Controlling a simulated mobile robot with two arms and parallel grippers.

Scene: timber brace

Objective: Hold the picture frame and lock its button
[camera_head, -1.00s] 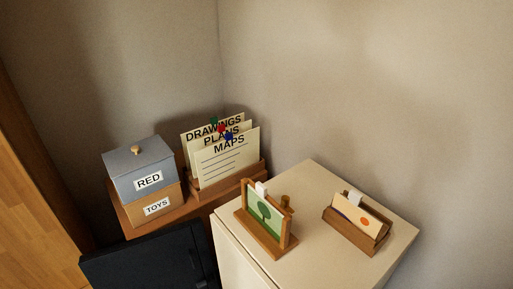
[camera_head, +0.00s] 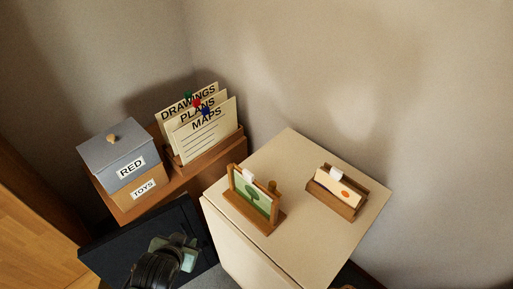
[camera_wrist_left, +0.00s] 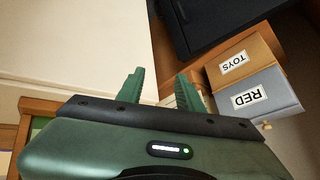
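The wooden picture frame (camera_head: 253,205) with a green tree picture stands upright on the cream cabinet in the head view. A white tab shows at its top, and a brown round knob (camera_head: 272,186), which looks like the button, sits by its right post. My left gripper (camera_head: 176,250) is low in front of the cabinet, left of the frame and apart from it. In the left wrist view its two green fingers (camera_wrist_left: 160,88) are spread with nothing between them. Part of a wooden frame shows at that view's lower left, mostly hidden by the gripper body.
On the cream cabinet top (camera_head: 290,150), a wooden holder with a card (camera_head: 340,188) stands to the right. Left are a RED box (camera_head: 120,155) on a TOYS box (camera_head: 142,190) and a rack of labelled sheets (camera_head: 205,135). The cabinet's front area is clear.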

